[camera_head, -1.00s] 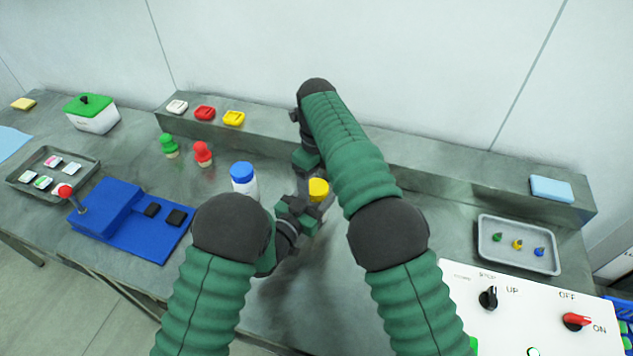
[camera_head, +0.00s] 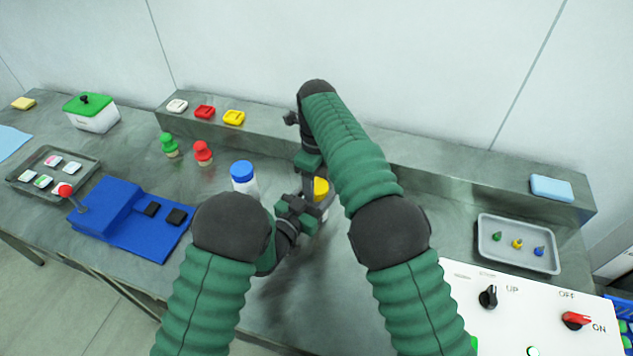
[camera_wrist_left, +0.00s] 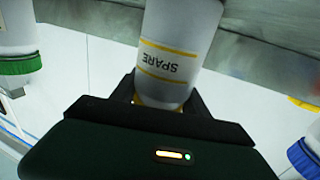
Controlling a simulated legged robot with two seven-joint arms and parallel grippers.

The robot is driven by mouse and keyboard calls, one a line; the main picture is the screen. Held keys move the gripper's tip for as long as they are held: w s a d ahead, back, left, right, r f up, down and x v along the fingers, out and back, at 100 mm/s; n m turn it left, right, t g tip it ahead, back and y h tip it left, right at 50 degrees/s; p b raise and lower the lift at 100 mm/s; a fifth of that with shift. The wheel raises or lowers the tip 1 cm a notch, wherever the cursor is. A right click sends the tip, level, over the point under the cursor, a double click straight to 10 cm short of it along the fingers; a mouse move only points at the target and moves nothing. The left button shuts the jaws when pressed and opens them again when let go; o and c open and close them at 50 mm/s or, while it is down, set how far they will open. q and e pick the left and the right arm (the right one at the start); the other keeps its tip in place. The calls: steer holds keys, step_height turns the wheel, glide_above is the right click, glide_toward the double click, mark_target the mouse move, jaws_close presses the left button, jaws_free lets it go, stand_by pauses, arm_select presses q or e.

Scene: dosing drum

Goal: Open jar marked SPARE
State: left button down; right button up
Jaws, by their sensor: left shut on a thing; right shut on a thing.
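The jar marked SPARE shows in the left wrist view (camera_wrist_left: 178,50), white with yellow bands and its lettering upside down. My left gripper (camera_wrist_left: 160,108) is shut around it. In the head view the jar's yellow lid (camera_head: 321,187) shows between my arms, and most of its body is hidden. My left gripper (camera_head: 302,215) is low at the jar's side. My right gripper (camera_head: 309,184) points down at the yellow lid and is shut on it; its fingertips are partly hidden by the arm.
A white jar with a blue lid (camera_head: 243,176) stands just left of the grippers. A raised ledge (camera_head: 450,172) runs behind. A grey tray (camera_head: 490,262) and a switch panel (camera_head: 530,310) are at right.

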steer(key=shift+w+d+n, duration=0.1)
steer(key=shift+n, duration=0.6)
steer(key=o, duration=1.6)
steer(key=shift+c, duration=0.2)
